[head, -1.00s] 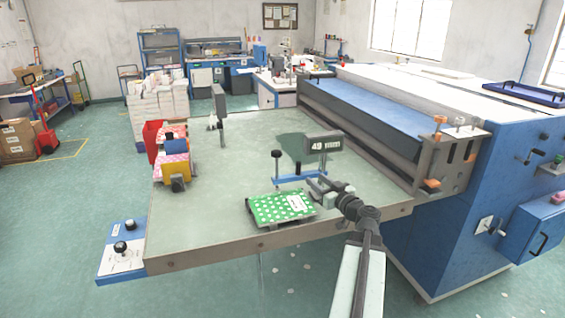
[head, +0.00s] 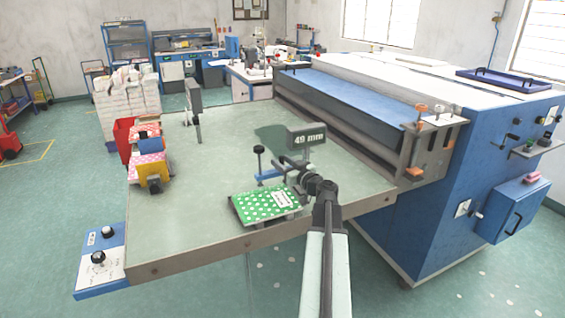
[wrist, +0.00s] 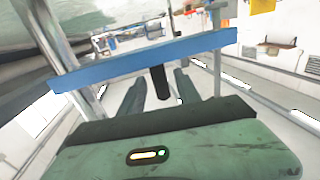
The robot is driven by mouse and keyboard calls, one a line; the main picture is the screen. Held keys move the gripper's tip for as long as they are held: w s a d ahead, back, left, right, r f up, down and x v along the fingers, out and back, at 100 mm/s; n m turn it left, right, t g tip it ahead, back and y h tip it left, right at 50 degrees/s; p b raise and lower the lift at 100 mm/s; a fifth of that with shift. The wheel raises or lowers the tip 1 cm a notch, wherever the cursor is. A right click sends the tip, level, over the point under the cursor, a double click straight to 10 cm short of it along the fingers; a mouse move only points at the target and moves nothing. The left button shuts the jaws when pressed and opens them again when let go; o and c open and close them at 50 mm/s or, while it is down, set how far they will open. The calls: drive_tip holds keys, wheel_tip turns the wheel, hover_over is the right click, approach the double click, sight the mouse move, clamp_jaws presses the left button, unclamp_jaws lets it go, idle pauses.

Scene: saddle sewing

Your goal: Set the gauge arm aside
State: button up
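The gauge arm (head: 268,175) is a blue bar with a black knob on a post (head: 258,150), on the pale green table. In the wrist view the blue bar (wrist: 100,70) crosses the picture, with a dark post (wrist: 160,84) hanging from its middle. My gripper (head: 286,163) is over the bar's right part and hides some of it. In the wrist view my gripper (wrist: 160,78) is open; its two dark fingers stand either side of the post, with gaps showing. Whether the post is fully between the fingers or beyond them, I cannot tell.
A display reading 49 mm (head: 306,136) stands just behind my gripper. A green dotted sheet stack (head: 262,205) lies in front. The large blue machine (head: 440,210) borders the right. The table's middle (head: 220,150) is clear.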

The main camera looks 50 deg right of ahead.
clamp_jaws()
idle(1.4)
